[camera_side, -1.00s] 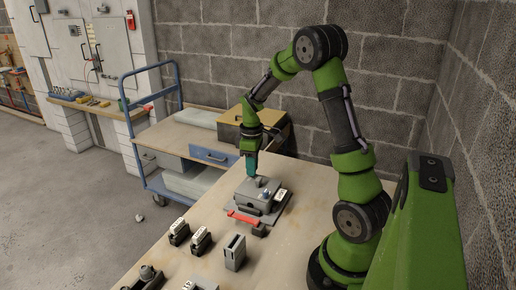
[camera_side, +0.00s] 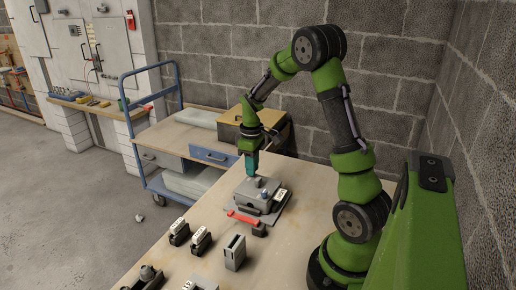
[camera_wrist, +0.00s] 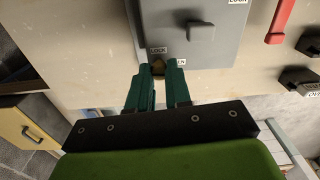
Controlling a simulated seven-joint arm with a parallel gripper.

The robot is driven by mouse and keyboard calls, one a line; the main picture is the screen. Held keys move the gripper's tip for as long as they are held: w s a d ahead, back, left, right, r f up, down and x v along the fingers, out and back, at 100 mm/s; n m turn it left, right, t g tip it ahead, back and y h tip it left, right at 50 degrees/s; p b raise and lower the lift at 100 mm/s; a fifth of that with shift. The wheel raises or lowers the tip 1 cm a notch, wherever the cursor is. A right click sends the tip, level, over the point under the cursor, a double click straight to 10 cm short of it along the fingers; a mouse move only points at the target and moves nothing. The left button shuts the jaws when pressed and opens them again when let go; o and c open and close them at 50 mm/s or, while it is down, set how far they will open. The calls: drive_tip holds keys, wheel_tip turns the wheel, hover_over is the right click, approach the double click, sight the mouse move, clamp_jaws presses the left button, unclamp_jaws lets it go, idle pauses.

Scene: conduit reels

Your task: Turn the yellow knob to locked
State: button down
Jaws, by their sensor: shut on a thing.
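Which label the knob points at cannot be told. In the side view, my gripper (camera_side: 251,175) reaches the back of the grey box (camera_side: 250,196); the knob is hidden there.
A dark grey knob (camera_wrist: 200,29) stands on the same box. A red lever (camera_side: 243,217) is in front of it. Several small switch blocks, including a grey one (camera_side: 235,252), stand on the table nearer the camera. A blue cart (camera_side: 180,140) is behind the table.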

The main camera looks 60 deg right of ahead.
drive_tip(key=m, duration=1.2)
drive_tip(key=shift+d+m, duration=0.1)
drive_tip(key=shift+m, duration=2)
drive_tip(key=c, duration=1)
unclamp_jaws()
drive_tip(key=shift+c, duration=0.2)
drive_tip(key=shift+r, duration=0.1)
